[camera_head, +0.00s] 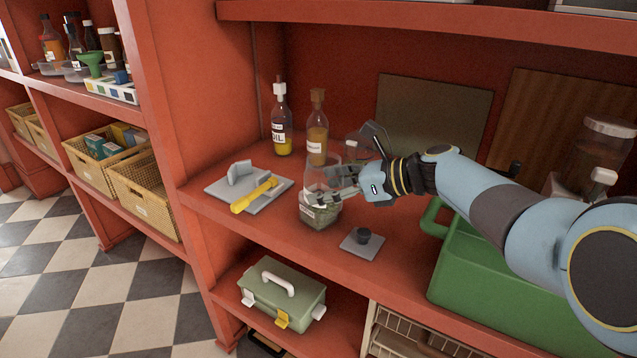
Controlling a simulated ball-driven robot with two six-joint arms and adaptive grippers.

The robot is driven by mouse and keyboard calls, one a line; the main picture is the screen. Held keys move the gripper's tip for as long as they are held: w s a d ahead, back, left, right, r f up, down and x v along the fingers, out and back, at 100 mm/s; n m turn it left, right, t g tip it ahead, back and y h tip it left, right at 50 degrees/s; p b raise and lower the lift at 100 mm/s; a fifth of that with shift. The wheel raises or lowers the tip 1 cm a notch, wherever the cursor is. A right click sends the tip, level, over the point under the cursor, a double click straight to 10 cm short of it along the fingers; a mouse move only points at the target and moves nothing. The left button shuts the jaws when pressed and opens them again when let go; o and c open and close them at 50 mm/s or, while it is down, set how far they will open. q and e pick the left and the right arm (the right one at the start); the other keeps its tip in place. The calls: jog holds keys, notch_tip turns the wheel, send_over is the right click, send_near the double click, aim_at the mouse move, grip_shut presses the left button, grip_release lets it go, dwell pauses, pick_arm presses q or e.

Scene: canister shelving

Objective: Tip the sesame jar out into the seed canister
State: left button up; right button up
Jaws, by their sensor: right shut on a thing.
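A clear glass canister (320,218) with a pale label stands on the red shelf (385,268), with dark greenish contents in its lower part. My right gripper (346,178) reaches in from the right, at the canister's upper right side. It is shut on a clear glass thing, apparently the sesame jar, at the canister's mouth. The glass outlines overlap, so I cannot tell the jar's tilt, its contents or whether it touches the canister. My left gripper is not in view.
Two bottles (281,125) (317,135) stand behind the canister. A grey board (213,190) with a yellow-handled tool (254,194) lies left. A green crate (470,262) and glass jar (598,150) stand right.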

aim_at(334, 185)
jog(key=shift+s+d+r+p, duration=0.15)
jog(key=shift+s+r+p, duration=0.8)
jog(key=shift+p, duration=0.65)
jog(key=shift+s+r, duration=0.1)
jog(key=shift+s, duration=0.15)
jog(key=shift+s+d+r, duration=0.1)
jog(key=shift+s+r, duration=0.45)
jog(key=shift+s, duration=0.05)
jog(key=shift+f+b, duration=0.1)
jog(key=shift+b, duration=0.3)
